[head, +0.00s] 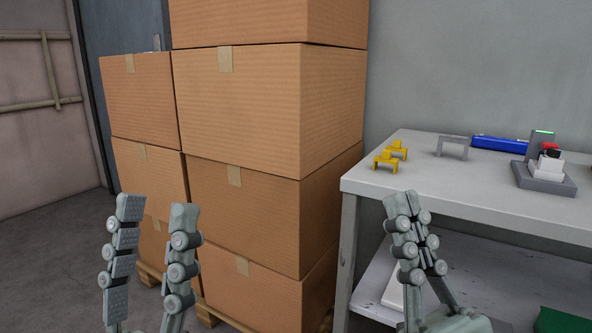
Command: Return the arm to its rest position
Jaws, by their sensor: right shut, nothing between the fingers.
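My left gripper (157,210) stands upright at the lower left, in front of the stacked boxes. Its two fingers are wide apart with nothing between them. My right gripper (402,203) points up at the lower right, in front of the workbench's left front part. Its fingers are closed together at the tips and hold nothing. Both grippers are apart from the items on the bench. The lower parts of both arms are cut off by the picture's bottom edge.
Cardboard boxes (245,105) are stacked on a pallet (208,314). The workbench (440,187) carries yellow brackets (386,160), a grey bracket (453,142), a blue bar (499,144) and a grey fixture (543,178) with a white and red part. A green item (562,322) lies on the lower shelf.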

